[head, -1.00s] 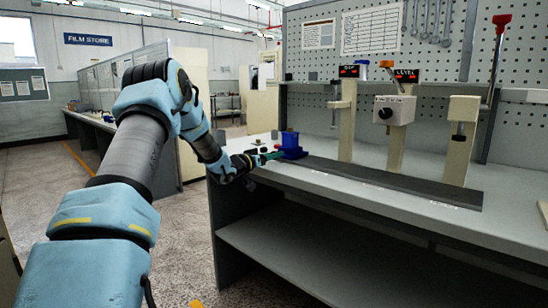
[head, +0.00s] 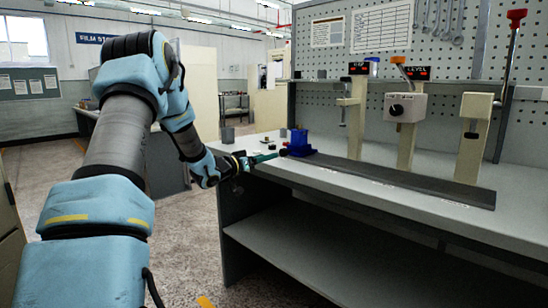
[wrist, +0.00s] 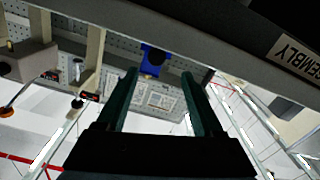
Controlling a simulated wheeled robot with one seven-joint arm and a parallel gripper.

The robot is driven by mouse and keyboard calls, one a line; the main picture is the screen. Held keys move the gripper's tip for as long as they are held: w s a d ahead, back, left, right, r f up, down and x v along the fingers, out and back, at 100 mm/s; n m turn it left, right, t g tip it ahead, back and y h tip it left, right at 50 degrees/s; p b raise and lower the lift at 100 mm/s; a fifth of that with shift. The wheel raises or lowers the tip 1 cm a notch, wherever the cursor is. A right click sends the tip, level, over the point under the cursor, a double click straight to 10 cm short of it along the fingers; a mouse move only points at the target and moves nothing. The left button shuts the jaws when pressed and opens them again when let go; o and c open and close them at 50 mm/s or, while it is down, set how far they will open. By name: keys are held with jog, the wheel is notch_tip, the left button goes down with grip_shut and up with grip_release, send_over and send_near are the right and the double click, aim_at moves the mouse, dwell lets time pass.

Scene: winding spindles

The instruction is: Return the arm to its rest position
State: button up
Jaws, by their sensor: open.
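My gripper (head: 270,157) is at the end of my arm, out over the left front part of the grey bench (head: 330,187). In the wrist view its two dark green fingers (wrist: 158,78) stand apart with nothing between them, so it is open and empty. In the head view the fingertips point right, toward a blue bin (head: 299,146). The bin also shows in the wrist view (wrist: 155,62), beyond the fingers. I cannot tell from the head view how far the fingertips are from it. My arm is bent, its elbow high at the left.
A dark flat strip (head: 400,181) runs along the bench. Cream posts stand behind it, one with a grey dial box (head: 404,107). A pegboard (head: 448,75) closes the back. An open shelf (head: 320,255) lies below. Floor (head: 190,240) is free left of the bench.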

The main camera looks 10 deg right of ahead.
jog(key=shift+v, duration=1)
jog(key=shift+a, duration=0.1)
